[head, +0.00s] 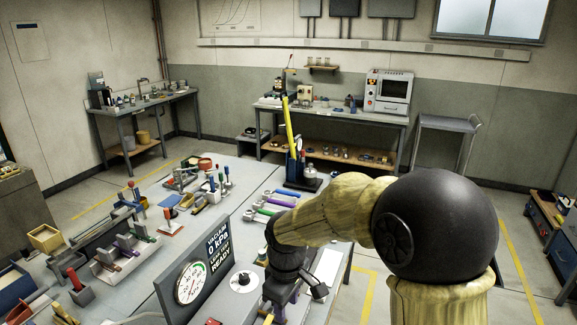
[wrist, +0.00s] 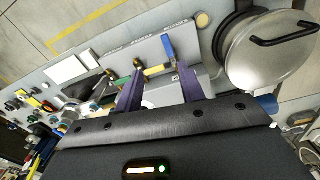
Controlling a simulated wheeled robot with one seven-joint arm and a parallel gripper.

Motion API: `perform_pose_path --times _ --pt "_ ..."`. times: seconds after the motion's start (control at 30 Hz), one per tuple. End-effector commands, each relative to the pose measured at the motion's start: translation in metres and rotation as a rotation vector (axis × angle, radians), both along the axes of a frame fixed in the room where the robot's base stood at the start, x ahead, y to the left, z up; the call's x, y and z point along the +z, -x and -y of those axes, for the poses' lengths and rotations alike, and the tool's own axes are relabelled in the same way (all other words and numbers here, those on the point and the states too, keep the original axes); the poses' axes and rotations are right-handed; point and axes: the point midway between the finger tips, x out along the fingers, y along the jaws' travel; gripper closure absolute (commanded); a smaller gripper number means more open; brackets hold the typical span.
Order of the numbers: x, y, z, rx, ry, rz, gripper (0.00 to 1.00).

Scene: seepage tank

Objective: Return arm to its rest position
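My arm reaches in from the right of the head view, with a large black ball joint and pale wooden-looking links. It bends down over the table's near right part. My gripper (wrist: 160,70) shows in the wrist view with two purple fingers standing apart. No object is clearly held between them. A blue-handled valve with a yellow part (wrist: 168,48) shows between and beyond the fingertips, on or by a grey panel. In the head view the gripper is low at the bottom edge and mostly hidden by the arm.
The grey worktable (head: 245,175) holds a gauge panel (head: 192,283), a white disc with a black knob (head: 243,281), colored wrenches (head: 270,211) and a blue stand with a yellow lever (head: 289,130). A round metal lid (wrist: 270,60) lies right of my fingers.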

Motion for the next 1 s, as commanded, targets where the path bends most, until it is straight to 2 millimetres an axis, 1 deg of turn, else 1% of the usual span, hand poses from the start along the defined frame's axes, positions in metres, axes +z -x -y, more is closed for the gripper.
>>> perform_pose_path --times 0.03,0.17,0.2,0.3,0.4,0.5,0.57,1.0 --pt "-0.001 0.006 0.018 -0.084 -0.002 0.014 0.61" --pt "-0.005 0.028 0.069 -0.368 -0.026 0.064 0.61" --pt "-0.007 0.036 0.084 -0.461 -0.037 0.081 0.61" --pt "-0.011 0.06 0.12 -0.694 -0.068 0.122 0.61" --pt "-0.015 0.081 0.145 -0.886 -0.101 0.157 0.61" --pt "-0.017 0.095 0.158 -1.002 -0.124 0.179 0.61" --pt "-0.018 0.098 0.162 -1.033 -0.129 0.184 0.61" --pt "-0.019 0.099 0.162 -1.037 -0.13 0.184 0.61"
